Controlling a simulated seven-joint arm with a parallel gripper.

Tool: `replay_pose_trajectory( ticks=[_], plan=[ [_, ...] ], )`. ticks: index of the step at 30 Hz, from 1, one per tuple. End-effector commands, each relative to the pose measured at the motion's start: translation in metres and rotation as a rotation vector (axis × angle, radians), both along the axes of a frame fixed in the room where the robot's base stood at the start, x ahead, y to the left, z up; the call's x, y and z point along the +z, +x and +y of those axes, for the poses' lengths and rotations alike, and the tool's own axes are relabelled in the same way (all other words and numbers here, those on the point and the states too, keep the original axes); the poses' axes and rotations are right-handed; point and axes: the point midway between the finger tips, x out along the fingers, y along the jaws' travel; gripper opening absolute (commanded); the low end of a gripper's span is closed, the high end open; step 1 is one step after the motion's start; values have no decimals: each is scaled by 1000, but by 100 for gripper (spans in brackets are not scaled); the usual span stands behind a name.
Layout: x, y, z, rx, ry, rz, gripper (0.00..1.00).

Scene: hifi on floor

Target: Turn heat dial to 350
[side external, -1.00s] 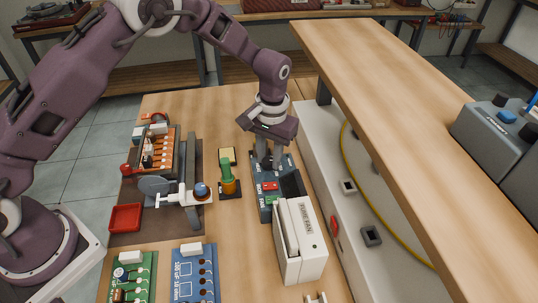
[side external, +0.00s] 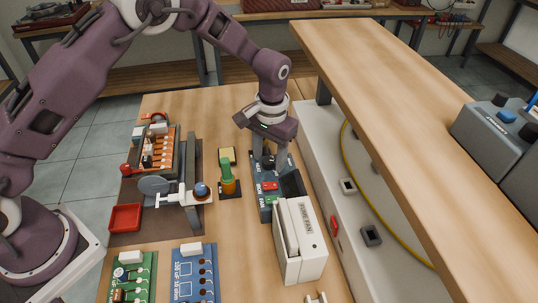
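A dark blue-grey control panel (side external: 264,206) lies on the bench, with a red switch (side external: 270,186) and a green switch (side external: 271,200) beside white lettering. A small black dial (side external: 268,161) sits at the panel's far end. My gripper (side external: 270,163) points down over that end, its two fingers apart on either side of the dial. The gripper looks open; I cannot tell whether a finger touches the dial. The dial's markings and setting are too small and partly hidden to read.
A white fume fan box (side external: 300,240) stands close in front of the panel. A green and orange item on a stand (side external: 229,183) and a magnifier-like holder (side external: 176,193) are to the left. A raised wooden shelf (side external: 400,120) runs along the right.

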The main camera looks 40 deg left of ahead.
Motion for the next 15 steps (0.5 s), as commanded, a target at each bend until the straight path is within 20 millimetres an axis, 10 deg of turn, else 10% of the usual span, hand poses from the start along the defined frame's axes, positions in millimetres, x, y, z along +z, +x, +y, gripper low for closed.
replay_pose_trajectory(
  ticks=[8, 15],
  plan=[
    [2, 0, 0, 0, 0, -1, 50],
    [47, 1, -2, 0, 0, -4, 50]
  ],
)
